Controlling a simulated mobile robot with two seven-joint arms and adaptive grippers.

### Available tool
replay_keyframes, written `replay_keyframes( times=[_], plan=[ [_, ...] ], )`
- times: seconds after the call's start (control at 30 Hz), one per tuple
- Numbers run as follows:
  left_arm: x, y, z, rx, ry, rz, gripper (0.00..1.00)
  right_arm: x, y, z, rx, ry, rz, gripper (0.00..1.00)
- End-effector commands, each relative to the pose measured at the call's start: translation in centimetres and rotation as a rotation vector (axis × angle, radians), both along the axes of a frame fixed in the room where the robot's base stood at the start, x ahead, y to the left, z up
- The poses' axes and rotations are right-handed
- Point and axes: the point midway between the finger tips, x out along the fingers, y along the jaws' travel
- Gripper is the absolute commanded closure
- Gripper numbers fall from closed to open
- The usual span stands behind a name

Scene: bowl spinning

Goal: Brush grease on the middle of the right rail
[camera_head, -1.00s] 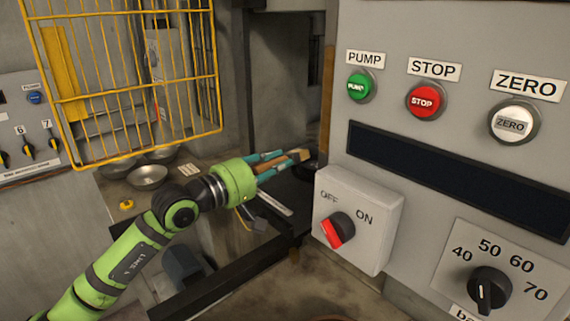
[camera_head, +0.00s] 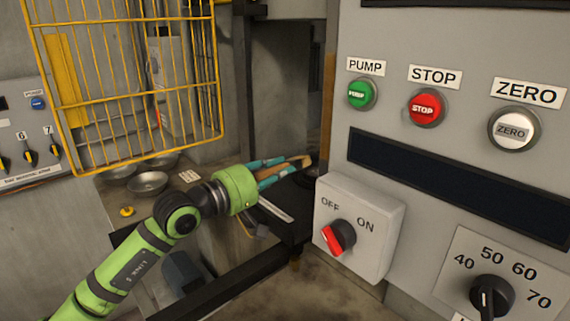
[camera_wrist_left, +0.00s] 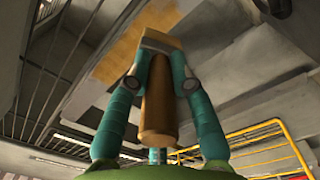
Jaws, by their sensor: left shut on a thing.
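My left gripper (camera_head: 283,169) is shut on a brush (camera_head: 302,161) with a wooden handle. In the left wrist view the brown handle (camera_wrist_left: 157,108) lies between the two teal fingers, and the brush's paler head sticks out past the fingertips. In the head view the brush points right, close to the left edge of the grey control panel. A pale metal strip (camera_head: 275,209) lies on a dark frame below the gripper; I cannot tell whether it is the right rail. My right gripper is not in view.
The grey control panel (camera_head: 440,45) and its OFF/ON switch box (camera_head: 380,215) stand just right of the brush. A yellow wire cage (camera_head: 135,90) hangs at the upper left. Metal bowls (camera_head: 147,183) and a small yellow object (camera_head: 127,211) sit on the bench behind the arm.

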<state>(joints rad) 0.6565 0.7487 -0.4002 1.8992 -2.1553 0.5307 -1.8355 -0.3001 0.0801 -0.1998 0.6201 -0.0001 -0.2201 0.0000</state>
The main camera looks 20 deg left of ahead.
Motion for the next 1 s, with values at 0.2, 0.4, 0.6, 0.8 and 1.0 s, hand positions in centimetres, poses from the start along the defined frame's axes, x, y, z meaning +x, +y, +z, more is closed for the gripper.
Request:
replay_keyframes(
  times=[0.2, 0.4, 0.6, 0.8, 1.0],
  plan=[
    [1.8, -1.6, 0.1, -0.003, -0.002, -0.002, 1.0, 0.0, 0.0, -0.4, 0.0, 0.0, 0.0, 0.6],
    [3.4, -3.0, 0.0, -0.001, -0.001, -0.002, 1.0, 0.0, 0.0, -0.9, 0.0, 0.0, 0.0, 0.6],
    [4.5, -3.9, 0.1, 0.0, -0.002, -0.001, 1.0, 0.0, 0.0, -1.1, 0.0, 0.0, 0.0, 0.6],
    [4.8, -4.2, 0.1, 0.0, -0.001, -0.001, 1.0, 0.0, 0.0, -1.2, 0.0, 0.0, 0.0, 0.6],
    [4.8, -4.2, 0.1, 0.0, -0.001, -0.001, 1.0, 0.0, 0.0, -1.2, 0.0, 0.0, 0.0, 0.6]
  ],
)
